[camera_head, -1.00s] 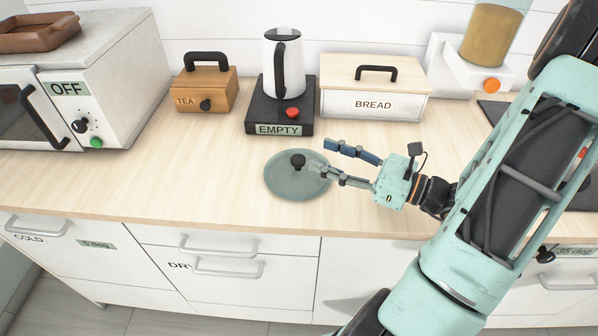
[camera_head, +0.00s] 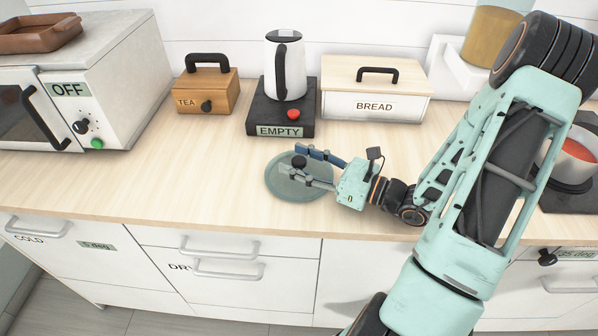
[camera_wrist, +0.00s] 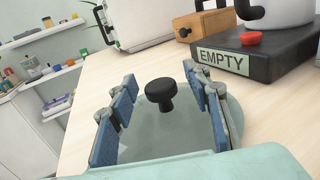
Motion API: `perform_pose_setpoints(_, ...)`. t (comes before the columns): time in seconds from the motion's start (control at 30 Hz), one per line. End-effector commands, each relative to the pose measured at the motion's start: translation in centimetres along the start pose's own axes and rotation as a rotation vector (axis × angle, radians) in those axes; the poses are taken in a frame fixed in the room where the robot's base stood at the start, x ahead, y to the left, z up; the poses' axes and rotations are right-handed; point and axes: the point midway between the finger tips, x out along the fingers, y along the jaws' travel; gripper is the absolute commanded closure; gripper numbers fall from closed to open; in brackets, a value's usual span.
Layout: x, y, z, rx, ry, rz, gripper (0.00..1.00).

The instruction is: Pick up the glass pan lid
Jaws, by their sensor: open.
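The glass pan lid (camera_head: 283,188) is a round, greenish, see-through disc lying flat on the wooden counter. Its black knob (camera_head: 298,162) stands up from the middle. My gripper (camera_head: 300,162) is open over the lid, its fingers reaching in from the right. In the wrist view the knob (camera_wrist: 160,93) stands between the two blue-padded fingers (camera_wrist: 165,100), with a gap on both sides. The fingers and palm hide part of the lid (camera_wrist: 165,135).
Behind the lid stands a black kettle base (camera_head: 280,107) marked EMPTY with a white kettle (camera_head: 290,70). A tea box (camera_head: 207,88) and a bread box (camera_head: 373,95) flank it. Counter left of the lid is clear.

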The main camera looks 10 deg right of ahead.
Motion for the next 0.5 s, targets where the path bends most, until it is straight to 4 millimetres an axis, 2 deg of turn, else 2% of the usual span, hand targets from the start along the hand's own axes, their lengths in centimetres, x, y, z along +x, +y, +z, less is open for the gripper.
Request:
perform_pose_setpoints(0.17,-0.01,-0.01,-0.01,0.000,0.000,0.000,0.56)
perform_pose_setpoints(0.5,-0.03,-0.01,-0.01,0.000,0.000,0.000,0.94)
